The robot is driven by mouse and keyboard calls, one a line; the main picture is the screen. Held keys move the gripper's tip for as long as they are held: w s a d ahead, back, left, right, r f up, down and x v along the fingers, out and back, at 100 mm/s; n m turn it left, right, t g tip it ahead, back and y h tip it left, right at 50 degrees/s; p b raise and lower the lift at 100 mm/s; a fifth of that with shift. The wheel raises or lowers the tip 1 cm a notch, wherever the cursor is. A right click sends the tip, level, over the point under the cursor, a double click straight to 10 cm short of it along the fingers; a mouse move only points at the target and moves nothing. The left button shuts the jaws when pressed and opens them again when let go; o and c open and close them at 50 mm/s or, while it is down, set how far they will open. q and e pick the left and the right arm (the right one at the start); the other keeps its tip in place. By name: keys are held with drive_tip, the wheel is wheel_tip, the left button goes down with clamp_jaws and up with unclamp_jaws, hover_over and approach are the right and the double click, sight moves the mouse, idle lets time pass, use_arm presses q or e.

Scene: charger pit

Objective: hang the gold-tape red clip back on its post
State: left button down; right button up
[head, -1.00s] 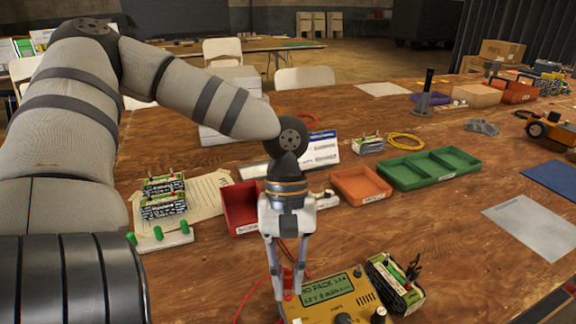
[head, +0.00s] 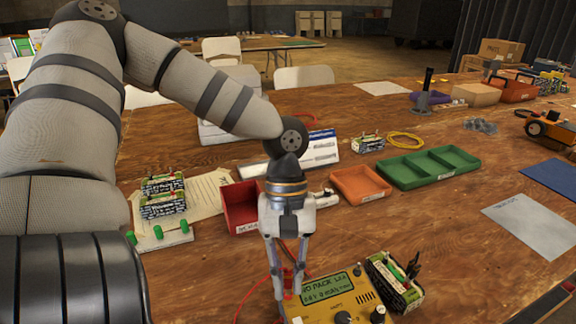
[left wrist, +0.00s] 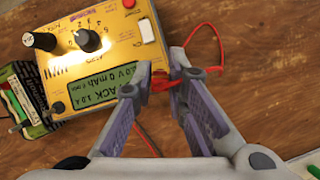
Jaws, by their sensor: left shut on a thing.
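My left gripper (head: 287,291) points down at the near left edge of the yellow charger (head: 348,309). Its fingers are closed on a small red clip, whose red body (left wrist: 160,84) shows between the fingertips in the left wrist view. A red lead (left wrist: 207,42) runs from around the fingertips. The clip's gold tape is too small or hidden to make out. The charger has a lit green display (left wrist: 110,88) reading "NO PACK", black knobs and a white switch (left wrist: 147,31). I cannot make out the clip's post. My right gripper is not in view.
A battery pack (head: 394,283) stands right beside the charger. Behind are a red tray (head: 240,208), an orange tray (head: 361,185) and a green divided tray (head: 428,168). More packs (head: 162,197) stand at the left. Wood right of the charger is mostly bare.

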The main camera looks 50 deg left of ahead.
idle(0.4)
use_arm(q)
drive_tip(key=c, duration=1.5)
unclamp_jaws()
drive_tip(key=shift+o, duration=0.9)
